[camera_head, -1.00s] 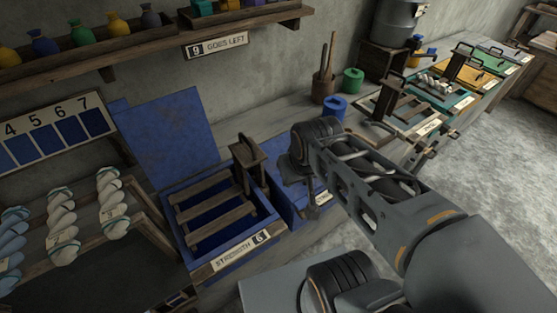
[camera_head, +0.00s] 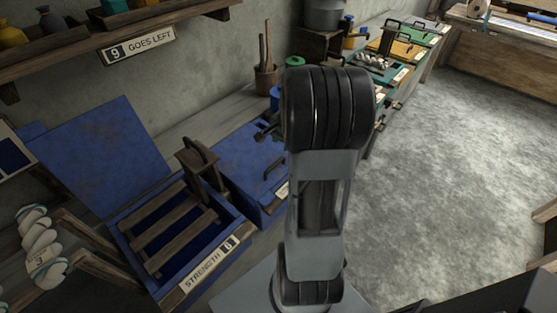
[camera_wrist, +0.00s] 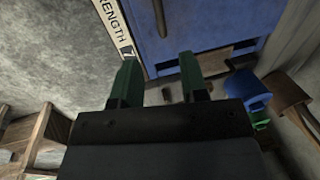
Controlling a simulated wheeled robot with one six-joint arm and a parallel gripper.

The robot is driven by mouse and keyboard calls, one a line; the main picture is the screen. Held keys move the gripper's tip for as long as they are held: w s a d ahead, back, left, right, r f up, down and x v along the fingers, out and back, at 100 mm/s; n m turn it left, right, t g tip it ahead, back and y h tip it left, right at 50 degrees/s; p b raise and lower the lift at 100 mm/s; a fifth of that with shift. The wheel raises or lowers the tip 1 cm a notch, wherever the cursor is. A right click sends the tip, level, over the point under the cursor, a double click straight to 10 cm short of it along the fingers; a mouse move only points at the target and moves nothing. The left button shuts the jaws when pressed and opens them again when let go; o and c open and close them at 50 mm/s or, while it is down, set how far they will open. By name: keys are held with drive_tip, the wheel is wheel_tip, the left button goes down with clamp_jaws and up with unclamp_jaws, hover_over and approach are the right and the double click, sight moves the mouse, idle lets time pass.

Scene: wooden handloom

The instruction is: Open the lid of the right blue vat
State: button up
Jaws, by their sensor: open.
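The right blue vat (camera_head: 265,205) stands with its flat blue lid (camera_head: 235,157) shut. A dark bar handle (camera_head: 273,166) sits on the lid near its front edge. In the wrist view the blue lid (camera_wrist: 225,22) fills the top, with the handle (camera_wrist: 161,18) ahead of the fingers and a "STRENGTH 7" label (camera_wrist: 118,22) beside it. My gripper (camera_wrist: 160,82) is open and empty, its two green fingers apart and pointing towards the lid, clear of the handle. In the head view my arm hides the lid's right part and most of my gripper.
The left blue vat (camera_head: 232,238) stands open beside it, its lid (camera_head: 98,155) raised, with a wooden rack inside. A wooden post with a handle (camera_head: 200,162) rises between the vats. A blue cup (camera_wrist: 245,92) shows in the wrist view. The grey floor (camera_head: 440,170) is clear.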

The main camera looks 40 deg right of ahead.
sight(278, 161)
drive_tip(key=f, duration=0.3)
drive_tip(key=w+f, duration=0.1)
drive_tip(key=f, duration=0.3)
drive_tip(key=w+f, duration=0.1)
drive_tip(key=f, duration=0.2)
drive_tip(key=shift+a+f, duration=0.2)
drive_tip(key=shift+f, duration=0.05)
clamp_jaws()
